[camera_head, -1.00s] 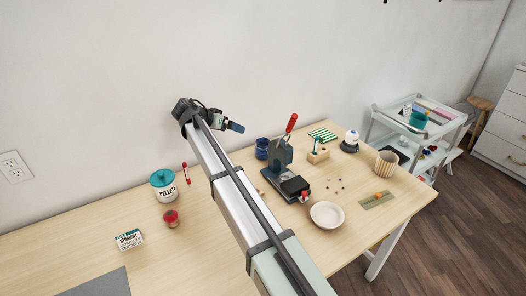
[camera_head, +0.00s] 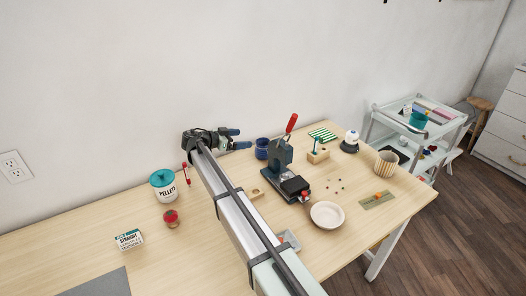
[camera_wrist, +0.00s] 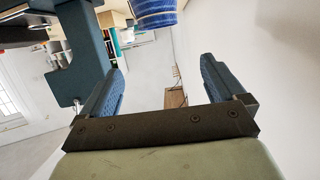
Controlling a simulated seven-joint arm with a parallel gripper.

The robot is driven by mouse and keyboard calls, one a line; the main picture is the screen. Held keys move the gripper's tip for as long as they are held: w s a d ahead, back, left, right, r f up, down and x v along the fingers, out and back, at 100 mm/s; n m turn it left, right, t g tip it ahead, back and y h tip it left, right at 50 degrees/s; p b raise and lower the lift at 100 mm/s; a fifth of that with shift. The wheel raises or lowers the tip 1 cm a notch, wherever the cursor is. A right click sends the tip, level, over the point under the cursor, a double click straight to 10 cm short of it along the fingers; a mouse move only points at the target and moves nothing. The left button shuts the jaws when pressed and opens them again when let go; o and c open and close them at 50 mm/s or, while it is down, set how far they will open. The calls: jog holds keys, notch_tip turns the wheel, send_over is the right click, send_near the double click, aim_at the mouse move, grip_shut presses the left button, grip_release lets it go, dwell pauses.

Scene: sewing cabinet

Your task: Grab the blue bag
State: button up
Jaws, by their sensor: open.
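The blue bag (camera_head: 262,148) is a small, dark blue, round, open-topped thing standing on the table beside the press. In the wrist view it shows as a ribbed blue shape (camera_wrist: 155,13), cut off by the top edge, ahead of the fingers and between their lines. My gripper (camera_head: 239,138) is open and empty, with blue finger pads, just left of the bag and apart from it. Its two spread fingers also show in the wrist view (camera_wrist: 160,75).
A dark press (camera_head: 279,156) with a red handle stands close to the bag's right. The wall is close behind.

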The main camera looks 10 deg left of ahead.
aim_at(266, 142)
jog(key=x, duration=0.3)
jog(key=f+x, duration=0.1)
jog(key=x, duration=0.2)
jog(key=f+x, duration=0.1)
jog(key=x, duration=0.2)
jog(key=shift+s+a+f, duration=0.1)
jog(key=shift+s+a, duration=0.05)
jog(key=shift+f+x, duration=0.15)
jog(key=shift+x, duration=1.1)
jog(key=shift+f+x, duration=0.1)
jog(key=shift+x, duration=1.2)
jog(key=shift+a, duration=0.15)
jog(key=c, duration=1)
